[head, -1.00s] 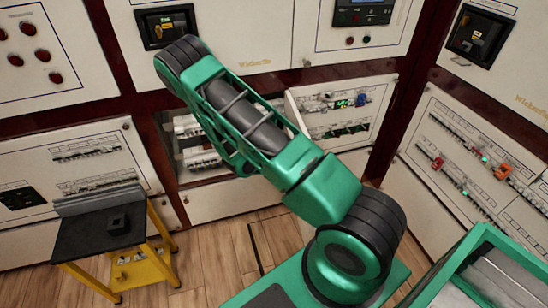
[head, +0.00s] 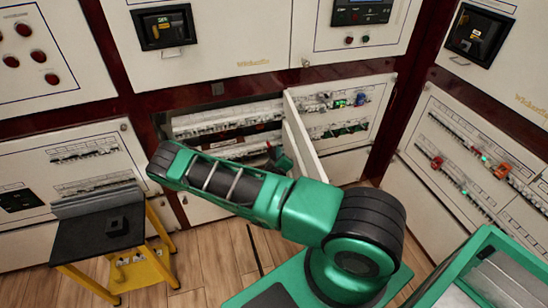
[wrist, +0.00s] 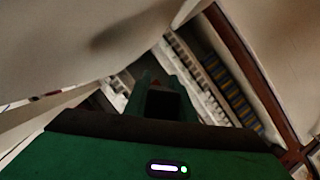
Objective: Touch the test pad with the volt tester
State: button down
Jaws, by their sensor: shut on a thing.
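My gripper (wrist: 153,84) shows in the wrist view, pointing into an open cabinet compartment (head: 220,124). It is shut on a dark, blocky thing (wrist: 164,104), which I take to be the volt tester. A small reddish spot shows near its far end. In the head view, the gripper (head: 278,158) is small and partly hidden behind my forearm, just left of the open door. I cannot make out the test pad in either view. I cannot tell whether the tester touches anything.
The white compartment door (head: 303,135) stands open, close to the right of my gripper. Pale breaker rows (head: 228,120) run across the compartment. A yellow-legged stand with a dark top (head: 85,242) is at left. A green-edged tray (head: 440,270) is at lower right.

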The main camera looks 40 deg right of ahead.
jog(key=shift+s, duration=0.1)
dwell(0.5)
jog(key=w+d, duration=0.3)
jog(key=w, duration=0.7)
dwell(0.8)
jog(key=shift+w+d, duration=0.1)
jog(key=shift+w, duration=0.4)
jog(key=shift+w+r, duration=0.1)
jog(key=shift+w, duration=0.2)
dwell(1.4)
jog(key=shift+s+a, duration=0.35)
jog(key=shift+s, duration=0.85)
jog(key=shift+s+a, duration=0.3)
jog(key=shift+s, duration=0.95)
jog(key=shift+s+a, duration=0.35)
jog(key=shift+s, duration=0.85)
jog(key=shift+s+a, duration=0.25)
jog(key=shift+s, duration=0.65)
jog(key=shift+s+a, duration=0.3)
jog(key=shift+s, duration=0.65)
jog(key=shift+s+a, duration=0.25)
jog(key=shift+s, duration=0.65)
jog(key=shift+s+a, duration=0.15)
jog(key=shift+s, duration=0.3)
